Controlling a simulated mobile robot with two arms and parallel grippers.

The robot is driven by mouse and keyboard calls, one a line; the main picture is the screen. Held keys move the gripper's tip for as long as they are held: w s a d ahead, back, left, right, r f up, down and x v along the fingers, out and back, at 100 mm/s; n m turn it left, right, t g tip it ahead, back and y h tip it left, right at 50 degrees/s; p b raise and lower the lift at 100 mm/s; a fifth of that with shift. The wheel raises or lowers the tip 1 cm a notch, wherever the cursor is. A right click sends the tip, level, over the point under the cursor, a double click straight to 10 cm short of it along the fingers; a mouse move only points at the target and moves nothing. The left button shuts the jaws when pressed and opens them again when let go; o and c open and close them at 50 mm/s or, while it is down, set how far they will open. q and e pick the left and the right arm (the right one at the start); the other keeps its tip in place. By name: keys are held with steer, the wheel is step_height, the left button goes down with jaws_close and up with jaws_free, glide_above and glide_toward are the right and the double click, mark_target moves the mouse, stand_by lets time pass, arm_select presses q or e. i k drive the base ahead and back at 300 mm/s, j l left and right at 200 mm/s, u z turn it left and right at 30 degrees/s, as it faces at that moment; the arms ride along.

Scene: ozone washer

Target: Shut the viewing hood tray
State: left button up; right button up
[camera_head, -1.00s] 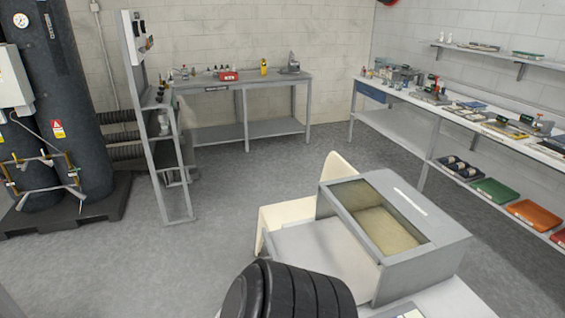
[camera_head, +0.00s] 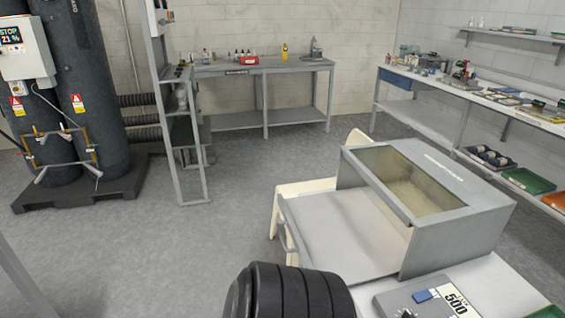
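The viewing hood (camera_head: 430,215) is a grey box with a sloped, framed window, standing on a light table right of centre in the head view. Its flat grey tray (camera_head: 340,228) extends out of the hood's open left side, so the tray is pulled out. A handle (camera_head: 285,243) shows at the tray's left edge. The inside of the hood looks yellowish through the window. Neither of my grippers is in view.
A black ribbed shape (camera_head: 295,292) fills the bottom middle, in front of the tray. The floor (camera_head: 180,250) to the left is clear.

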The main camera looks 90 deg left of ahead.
mark_target(341, 232)
steer(key=u, duration=0.45)
steer(key=l+u, duration=0.15)
steer(key=u, duration=0.35)
steer(key=l+u, duration=0.1)
steer(key=u, duration=0.85)
steer(key=l+u, duration=0.15)
steer(key=u, duration=0.8)
steer(key=k+l, duration=0.05)
